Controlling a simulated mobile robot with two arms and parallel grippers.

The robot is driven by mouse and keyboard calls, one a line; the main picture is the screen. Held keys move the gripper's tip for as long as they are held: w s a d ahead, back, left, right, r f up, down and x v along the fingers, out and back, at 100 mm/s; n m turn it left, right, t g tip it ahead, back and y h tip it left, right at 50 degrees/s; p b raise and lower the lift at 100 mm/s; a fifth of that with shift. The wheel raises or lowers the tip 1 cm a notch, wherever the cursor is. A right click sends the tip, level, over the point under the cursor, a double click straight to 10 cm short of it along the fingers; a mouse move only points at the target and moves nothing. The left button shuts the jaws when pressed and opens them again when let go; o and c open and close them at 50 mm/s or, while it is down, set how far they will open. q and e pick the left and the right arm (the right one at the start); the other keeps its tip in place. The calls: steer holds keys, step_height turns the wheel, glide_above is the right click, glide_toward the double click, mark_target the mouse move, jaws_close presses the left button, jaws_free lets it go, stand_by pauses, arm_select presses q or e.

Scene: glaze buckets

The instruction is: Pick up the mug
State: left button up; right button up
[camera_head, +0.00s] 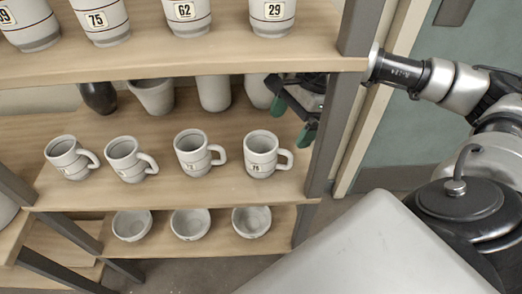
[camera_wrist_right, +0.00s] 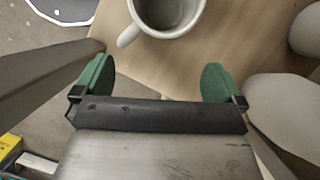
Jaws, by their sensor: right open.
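Several white mugs with grey bands stand in a row on the middle shelf in the head view. The rightmost mug (camera_head: 261,155) has its handle to the right. Another mug (camera_head: 194,153) stands to its left. My right gripper (camera_head: 290,110), with green fingertips, is above and behind the rightmost mug, under the upper shelf, partly hidden by it. In the right wrist view a mug (camera_wrist_right: 168,14) is at the top edge, its handle toward the lower left. There the right gripper (camera_wrist_right: 158,83) is open and empty, short of the mug. My left gripper is not in view.
The upper shelf (camera_head: 200,62) holds numbered vessels. Behind the mugs are a dark vase (camera_head: 99,96), a tapered pot (camera_head: 154,96) and other pale vessels. The shelf post (camera_head: 334,120) is close to my right gripper. Small bowls (camera_head: 190,223) stand on the lower shelf.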

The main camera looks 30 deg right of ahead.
glide_above(260, 148)
steer(key=s, duration=0.3)
steer(key=x, duration=0.5)
steer(key=shift+d, duration=0.1)
steer(key=shift+c, duration=0.3)
steer(key=c, duration=1)
steer(key=shift+w, duration=0.1)
steer(key=shift+c, duration=0.2)
steer(key=shift+r, duration=0.1)
